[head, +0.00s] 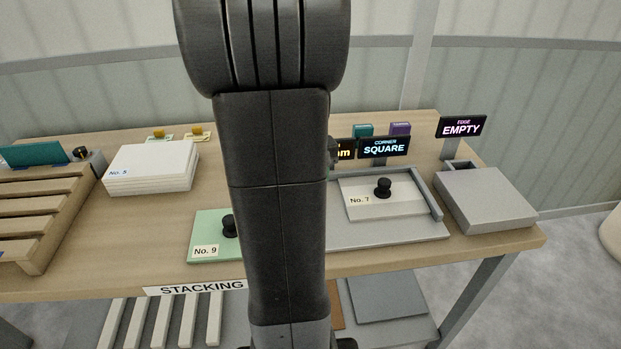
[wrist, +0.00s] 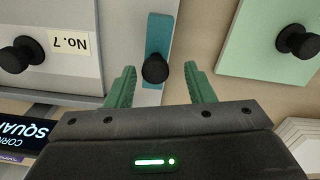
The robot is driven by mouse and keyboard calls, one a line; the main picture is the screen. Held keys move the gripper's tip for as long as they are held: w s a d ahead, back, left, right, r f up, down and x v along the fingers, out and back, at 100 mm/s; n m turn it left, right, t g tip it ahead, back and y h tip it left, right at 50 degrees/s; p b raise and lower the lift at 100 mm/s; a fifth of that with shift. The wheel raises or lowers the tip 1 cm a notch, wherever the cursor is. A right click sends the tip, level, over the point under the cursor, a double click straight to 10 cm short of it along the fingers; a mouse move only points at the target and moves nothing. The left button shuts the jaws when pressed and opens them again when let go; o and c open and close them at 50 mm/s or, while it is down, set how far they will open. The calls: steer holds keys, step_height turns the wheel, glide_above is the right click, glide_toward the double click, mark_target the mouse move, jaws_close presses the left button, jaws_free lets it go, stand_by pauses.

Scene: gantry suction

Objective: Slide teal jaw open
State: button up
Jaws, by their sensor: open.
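The teal jaw (wrist: 158,30) is a narrow teal bar with a black knob (wrist: 155,69), in the upper middle of the wrist view. It lies along the edge of the grey fixture plate (wrist: 118,20). My gripper (wrist: 160,70) is open, with one green finger on each side of the knob. Gaps show between the knob and both fingers, and I cannot tell their height relative to it. In the head view my arm hides the jaw and my gripper.
White plate No. 7 (head: 410,201) with a black knob sits on the grey fixture (head: 425,229). Green plate No. 9 (head: 213,226) lies left of my arm. Signs read SQUARE (head: 384,147) and EMPTY (head: 461,127). White plates No. 5 (head: 150,164) are stacked at left.

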step_height(320, 180, up, 14)
steer(key=p, duration=0.1)
stand_by(0.4)
steer(key=shift+f, duration=0.15)
step_height(320, 180, down, 14)
steer(key=shift+d+b, duration=0.1)
steer(key=shift+b, duration=0.45)
steer(key=shift+d, duration=0.45)
